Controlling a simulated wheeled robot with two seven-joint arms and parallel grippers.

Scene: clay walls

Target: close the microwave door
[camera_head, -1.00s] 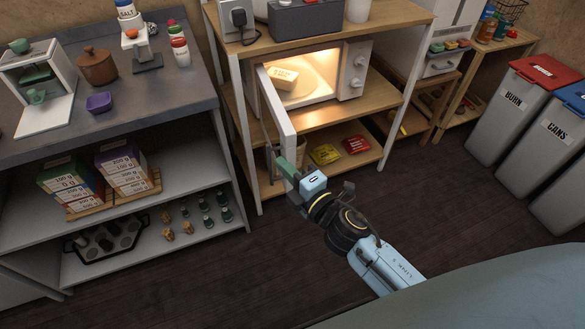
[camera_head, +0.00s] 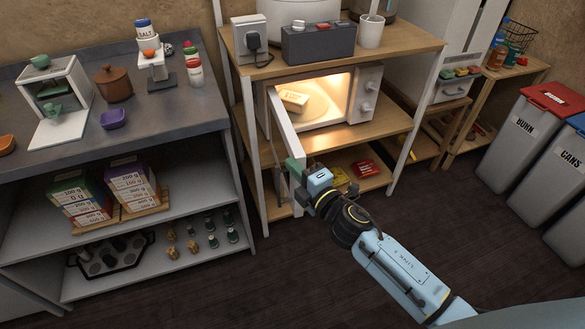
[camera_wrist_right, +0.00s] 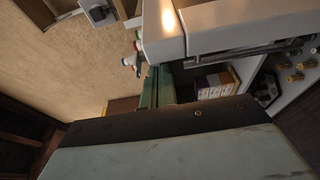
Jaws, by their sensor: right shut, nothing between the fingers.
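The microwave (camera_head: 368,92) sits on the wooden shelf unit, lit inside, with a pale yellow block (camera_head: 295,101) on its round plate. Its white door (camera_head: 284,122) stands wide open, swung out toward me from the left side. My right gripper (camera_head: 294,170) is shut and empty at the lower outer end of the door. In the right wrist view the green fingers (camera_wrist_right: 158,88) are together, just beside and below the white door (camera_wrist_right: 215,28). I cannot tell whether they touch it. My left gripper is not in view.
A grey counter (camera_head: 190,102) with a pot and jars stands left of the microwave unit. Red and yellow packets (camera_head: 364,168) lie on the shelf below the microwave. Bins (camera_head: 527,130) stand at the right. The dark floor in front is clear.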

